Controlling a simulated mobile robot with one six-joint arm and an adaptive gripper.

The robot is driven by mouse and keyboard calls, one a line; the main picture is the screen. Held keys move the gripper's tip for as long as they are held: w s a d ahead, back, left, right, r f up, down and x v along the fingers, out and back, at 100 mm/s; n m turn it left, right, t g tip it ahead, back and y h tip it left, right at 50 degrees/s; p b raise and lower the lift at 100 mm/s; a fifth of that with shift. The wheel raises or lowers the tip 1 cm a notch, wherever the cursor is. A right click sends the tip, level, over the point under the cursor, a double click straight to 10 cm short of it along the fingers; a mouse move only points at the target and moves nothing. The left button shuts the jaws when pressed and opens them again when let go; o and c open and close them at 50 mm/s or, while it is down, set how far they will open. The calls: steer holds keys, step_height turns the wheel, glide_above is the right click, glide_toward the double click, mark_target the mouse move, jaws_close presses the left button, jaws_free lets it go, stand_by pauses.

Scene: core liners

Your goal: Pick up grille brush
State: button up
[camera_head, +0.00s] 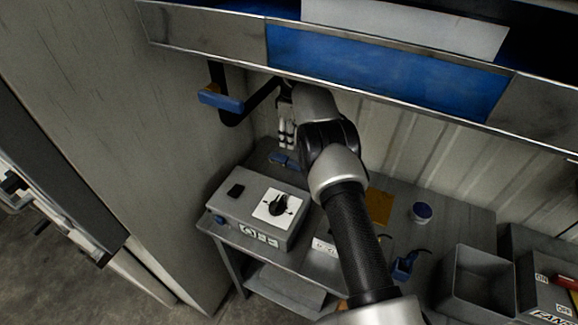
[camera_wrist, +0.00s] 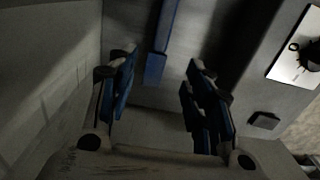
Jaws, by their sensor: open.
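My gripper (camera_wrist: 160,65) is open and empty, with blue-padded fingers left and right of the bar's near end in the picture. The gap between bar and fingers cannot be judged exactly. In the head view my gripper (camera_head: 287,140) is above the back of the bench, partly hidden by my arm.
The grey control box (camera_head: 240,218) with a white panel and black knob stands beside the bar. A blue and yellow block (camera_head: 221,99) juts out at the left wall. A blue-fronted shelf (camera_head: 380,70) overhangs. A grey bin (camera_head: 482,275) stands at right.

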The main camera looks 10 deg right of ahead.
steer(key=b, duration=0.2)
glide_above(293, 162)
steer(key=f, duration=0.6)
steer(key=shift+w+a+f, duration=0.25)
steer(key=shift+w+f, duration=0.05)
steer(key=f, duration=0.1)
steer(key=f+b, duration=0.2)
steer(key=f, duration=0.1)
steer(key=shift+s+d+f, duration=0.1)
steer(key=shift+s+d, duration=0.2)
steer(key=shift+s, duration=0.05)
steer(key=shift+f, duration=0.55)
steer(key=shift+r, duration=0.1)
steer(key=shift+c, duration=0.2)
jaws_close()
